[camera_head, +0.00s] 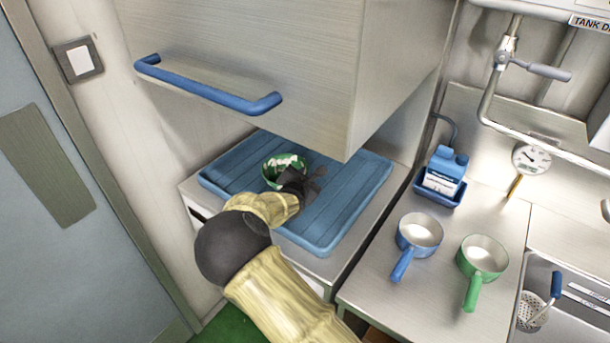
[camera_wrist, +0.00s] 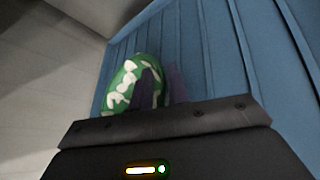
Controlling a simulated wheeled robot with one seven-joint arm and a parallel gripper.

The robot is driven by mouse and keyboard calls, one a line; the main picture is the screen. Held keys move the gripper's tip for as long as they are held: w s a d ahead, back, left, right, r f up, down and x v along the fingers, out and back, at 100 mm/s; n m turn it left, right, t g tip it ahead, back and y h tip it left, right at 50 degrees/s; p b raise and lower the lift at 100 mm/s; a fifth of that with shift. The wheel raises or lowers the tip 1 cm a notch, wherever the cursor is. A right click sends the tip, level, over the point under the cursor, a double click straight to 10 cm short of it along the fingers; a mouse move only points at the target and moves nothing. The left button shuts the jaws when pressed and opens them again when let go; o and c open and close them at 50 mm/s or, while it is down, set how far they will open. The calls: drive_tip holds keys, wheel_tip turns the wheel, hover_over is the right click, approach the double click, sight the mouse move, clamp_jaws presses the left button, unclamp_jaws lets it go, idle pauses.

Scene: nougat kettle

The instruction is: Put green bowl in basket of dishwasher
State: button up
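The green bowl (camera_head: 283,164), with white patches, is at the left part of the blue dishwasher basket (camera_head: 345,215), under the raised steel hood (camera_head: 250,50). My gripper (camera_head: 300,181) is at the bowl's near right side and hides part of it. In the wrist view, the bowl (camera_wrist: 125,88) looks tilted, with the blue basket behind it. One dark finger of my gripper (camera_wrist: 162,88) overlaps the bowl and the other stands just past its right edge. I cannot tell whether the fingers press on the rim or whether the bowl touches the basket floor.
The hood's blue handle (camera_head: 205,88) sticks out above my arm. On the right counter stand a blue pan (camera_head: 420,230), a green pan (camera_head: 484,255) and a blue bottle (camera_head: 446,168) in a holder. The basket's right part is empty.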

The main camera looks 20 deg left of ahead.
drive_tip(key=shift+o, duration=0.6)
drive_tip(key=shift+s+r, duration=0.1)
drive_tip(key=shift+r, duration=0.1)
drive_tip(key=b+v, duration=0.1)
drive_tip(key=v, duration=1)
drive_tip(key=shift+s+r, duration=0.15)
drive_tip(key=shift+s, duration=0.25)
drive_tip(key=shift+w+d, duration=0.1)
